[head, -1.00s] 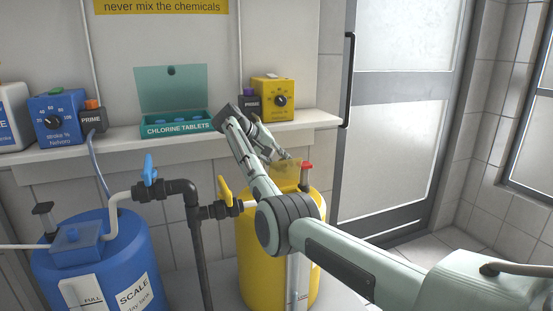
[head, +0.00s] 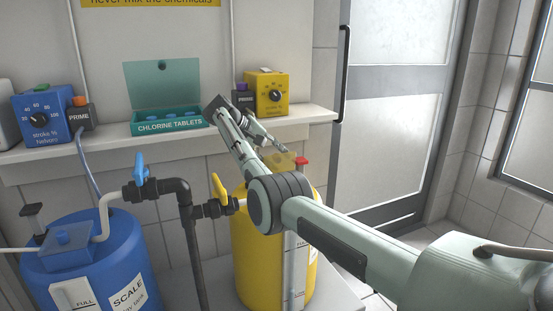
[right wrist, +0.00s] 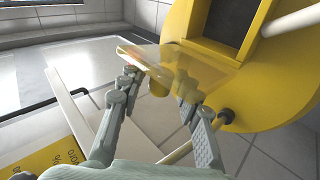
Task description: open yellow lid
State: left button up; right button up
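The yellow tank (head: 258,262) stands under the shelf. Its see-through yellow lid (head: 280,162) shows beside my right gripper, partly hidden by the arm. In the right wrist view the lid (right wrist: 205,68) is tilted up, away from a dark square opening (right wrist: 232,22) in the tank top (right wrist: 278,95). A small yellow knob (right wrist: 157,88) shows on it. My right gripper (right wrist: 155,80) is open, its fingers apart; the fingertips overlap the lid in the picture. Whether they touch it I cannot tell. My left gripper is not in view.
The shelf (head: 110,136) holds the chlorine tablets box (head: 170,126) and a yellow pump (head: 268,93). A blue tank (head: 90,265) stands left.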

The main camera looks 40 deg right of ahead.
jog(key=shift+o, duration=0.2)
jog(key=shift+a, duration=0.1)
jog(key=v, duration=1.2)
